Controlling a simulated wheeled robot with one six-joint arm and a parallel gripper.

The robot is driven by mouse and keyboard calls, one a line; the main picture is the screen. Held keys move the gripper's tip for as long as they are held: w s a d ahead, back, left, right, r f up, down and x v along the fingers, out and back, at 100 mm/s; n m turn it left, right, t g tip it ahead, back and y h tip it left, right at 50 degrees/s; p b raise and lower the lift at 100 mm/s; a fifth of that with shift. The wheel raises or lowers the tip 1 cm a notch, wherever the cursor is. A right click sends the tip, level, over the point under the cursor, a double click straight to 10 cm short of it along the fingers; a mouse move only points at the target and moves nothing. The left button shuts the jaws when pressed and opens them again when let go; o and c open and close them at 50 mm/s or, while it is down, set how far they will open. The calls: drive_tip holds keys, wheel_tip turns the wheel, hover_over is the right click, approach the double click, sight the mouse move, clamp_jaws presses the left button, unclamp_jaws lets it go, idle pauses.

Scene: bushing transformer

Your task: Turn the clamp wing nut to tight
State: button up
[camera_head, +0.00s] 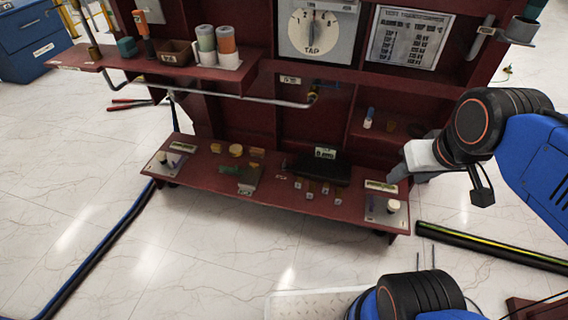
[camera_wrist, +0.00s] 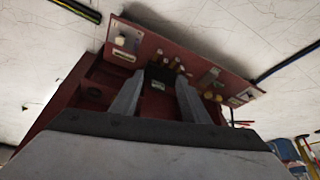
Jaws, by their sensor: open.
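I cannot make out a wing nut for certain. A metal plate (camera_head: 397,217) with a small pale knob (camera_head: 392,206) is at the right end of the low red shelf (camera_head: 270,196). A similar plate (camera_head: 160,167) with a knob is at the left end. In the wrist view, the near plate with a pale block (camera_wrist: 122,40) shows at the upper left. My gripper (camera_wrist: 160,76) is open and empty, its two fingers apart and pointing toward the shelf. In the head view it is at the right side of the red cabinet, above the shelf's right end, its fingertips partly hidden.
Several small fittings and a black block (camera_head: 322,171) are on the low shelf. A grey pipe (camera_head: 225,95) runs across the cabinet above it. A tap dial (camera_head: 312,32) is higher up. A black cable (camera_head: 490,246) lies on the floor at right. The floor in front is mostly clear.

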drive_tip(key=c, duration=0.4)
drive_tip(key=shift+o, duration=0.2)
drive_tip(key=w+n+h, duration=0.1)
drive_tip(key=w+n, duration=0.7)
drive_tip(key=w, duration=0.7)
drive_tip(key=n, duration=2.4)
hover_over(284, 164)
drive_tip(key=s+a, duration=0.2)
drive_tip(key=s, duration=0.4)
wheel_tip(284, 164, down, 36)
drive_tip(key=r, duration=0.1)
drive_tip(key=shift+g, duration=0.3)
drive_tip(key=x, duration=1.7)
drive_tip(key=shift+s+d+f, duration=0.1)
drive_tip(key=shift+s+f, duration=0.05)
clamp_jaws()
